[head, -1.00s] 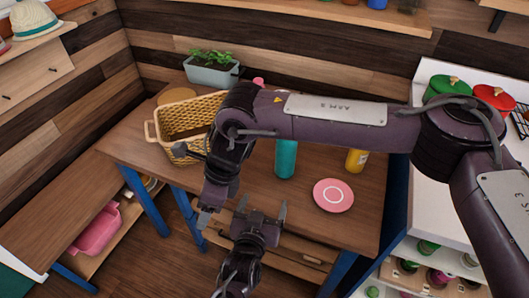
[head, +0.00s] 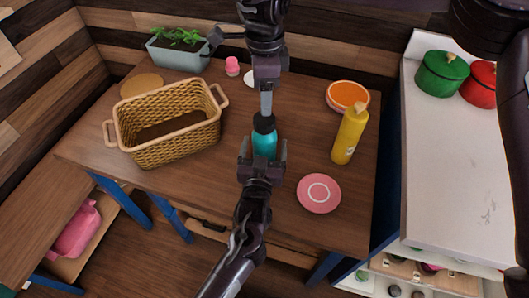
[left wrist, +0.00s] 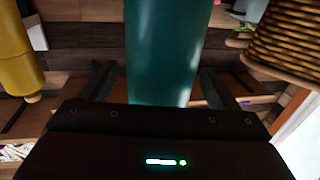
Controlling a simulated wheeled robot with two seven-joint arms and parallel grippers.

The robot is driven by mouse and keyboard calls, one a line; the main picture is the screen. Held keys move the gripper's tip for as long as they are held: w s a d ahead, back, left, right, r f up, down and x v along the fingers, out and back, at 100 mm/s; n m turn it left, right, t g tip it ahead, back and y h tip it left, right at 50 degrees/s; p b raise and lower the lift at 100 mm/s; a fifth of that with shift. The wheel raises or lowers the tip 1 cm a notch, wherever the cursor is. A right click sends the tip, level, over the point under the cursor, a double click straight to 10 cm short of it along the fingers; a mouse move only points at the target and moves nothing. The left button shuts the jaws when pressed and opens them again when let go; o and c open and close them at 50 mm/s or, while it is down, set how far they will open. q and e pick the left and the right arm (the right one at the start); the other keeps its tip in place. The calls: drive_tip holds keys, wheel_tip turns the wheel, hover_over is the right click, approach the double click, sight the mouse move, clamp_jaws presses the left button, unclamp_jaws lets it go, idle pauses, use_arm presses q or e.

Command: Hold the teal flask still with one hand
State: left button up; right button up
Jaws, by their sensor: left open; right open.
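The teal flask (head: 264,146) with a dark cap stands upright on the wooden table. My left gripper (head: 263,153) comes from the front and is open, with a finger on either side of the flask's body. In the left wrist view the flask (left wrist: 163,50) appears between the two fingers, with a gap on the left side; contact on the right side is hard to tell. My right gripper (head: 265,108) points down from above, its fingers at the flask's cap. It is open but seen edge-on, so I cannot tell whether it touches the cap.
A yellow bottle (head: 349,135) and a pink plate (head: 319,206) are right of the flask. An orange-topped bowl (head: 347,97) stands behind the bottle. A wicker basket (head: 170,153) is at left. A planter (head: 176,57) and small pink item (head: 232,66) are at the back.

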drive_tip(key=shift+w+f, duration=0.1)
use_arm(q)
drive_tip(key=shift+w+d, duration=0.1)
drive_tip(key=shift+w, duration=0.9)
use_arm(e)
drive_tip(key=shift+s, duration=0.2)
